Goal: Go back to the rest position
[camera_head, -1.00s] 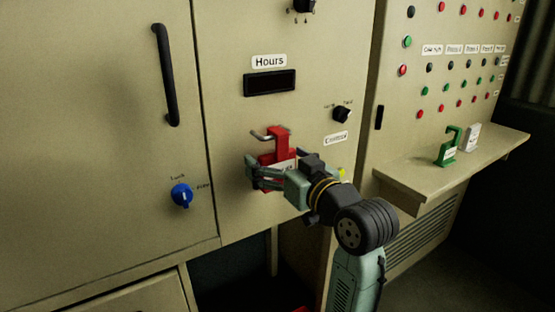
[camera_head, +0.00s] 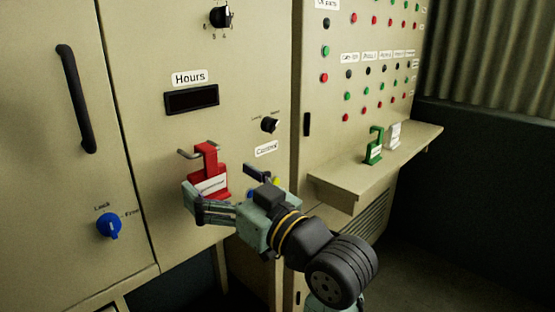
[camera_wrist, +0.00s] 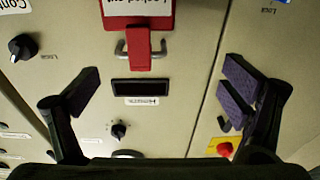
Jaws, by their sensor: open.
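My gripper (camera_head: 226,184) is open and empty, just in front of the cabinet panel. A red lockout tag (camera_head: 207,184) with a white label hangs on a metal hook handle (camera_head: 189,154) below the Hours display. In the head view, the left finger overlaps the tag's lower left edge. In the wrist view, the widely spread fingers (camera_wrist: 162,84) frame the panel, upside down. The red tag (camera_wrist: 138,46) is at the top there, beyond the fingertips and not gripped. The gripper body hides part of the panel in the head view.
A shelf (camera_head: 337,190) at right holds a green tag (camera_head: 374,149) and a white tag (camera_head: 394,136). A black door handle (camera_head: 77,100) and blue lock knob (camera_head: 108,226) are at left. A black knob (camera_head: 269,125) sits right of the red tag. Open floor lies at lower right.

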